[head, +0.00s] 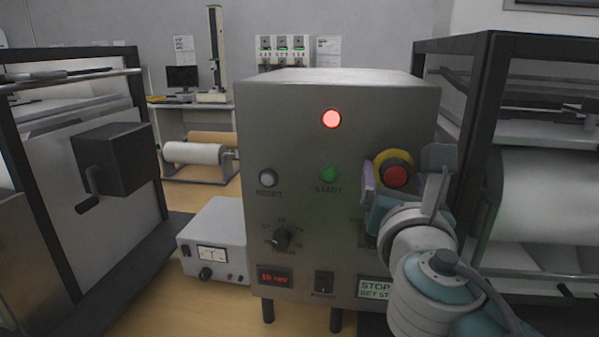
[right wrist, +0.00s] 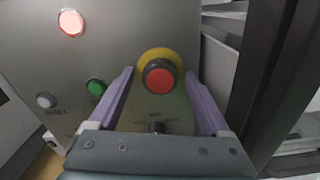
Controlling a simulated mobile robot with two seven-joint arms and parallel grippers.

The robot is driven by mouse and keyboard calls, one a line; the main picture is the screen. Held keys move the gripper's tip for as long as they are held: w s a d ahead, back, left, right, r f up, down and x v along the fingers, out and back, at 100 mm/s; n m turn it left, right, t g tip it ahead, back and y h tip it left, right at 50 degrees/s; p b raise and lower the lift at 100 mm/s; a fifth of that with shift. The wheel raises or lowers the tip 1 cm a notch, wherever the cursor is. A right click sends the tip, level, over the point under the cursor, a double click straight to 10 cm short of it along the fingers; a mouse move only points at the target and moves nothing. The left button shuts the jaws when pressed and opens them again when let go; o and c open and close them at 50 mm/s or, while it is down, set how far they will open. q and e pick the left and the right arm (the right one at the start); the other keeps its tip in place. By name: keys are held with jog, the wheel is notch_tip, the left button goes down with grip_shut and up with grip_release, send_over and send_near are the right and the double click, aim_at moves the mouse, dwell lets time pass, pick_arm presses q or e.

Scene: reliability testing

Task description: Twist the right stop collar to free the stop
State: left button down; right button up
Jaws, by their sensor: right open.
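The stop is a red mushroom button (head: 396,176) with a dark collar and a yellow ring (head: 380,160) behind it, on the right of the grey control box's front panel. In the right wrist view the red button (right wrist: 160,77) sits ahead between the fingers, with the yellow ring (right wrist: 158,54) around it. My right gripper (head: 402,178) is open, with purple-padded fingers on the left and right of the stop. In the right wrist view the open fingers (right wrist: 160,90) show a gap on both sides of it. My left gripper is not in view.
The control box (head: 300,140) has a lit red lamp (head: 331,118), a green START button (head: 329,174), a white RESET button (head: 268,178) and a dark selector knob (head: 282,239). A small meter box (head: 214,240) stands left. Black-framed machines flank both sides.

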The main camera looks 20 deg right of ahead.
jog(key=shift+c, duration=0.3)
grip_shut()
dwell(0.3)
jog(key=shift+m, duration=0.3)
jog(key=m+b, duration=0.2)
jog(key=m, duration=0.1)
jog(key=shift+f+m, duration=0.1)
jog(key=shift+m, duration=0.2)
jog(key=m+b, duration=0.2)
jog(key=m, duration=0.1)
jog(key=shift+a+m, duration=0.1)
jog(key=shift+m, duration=0.5)
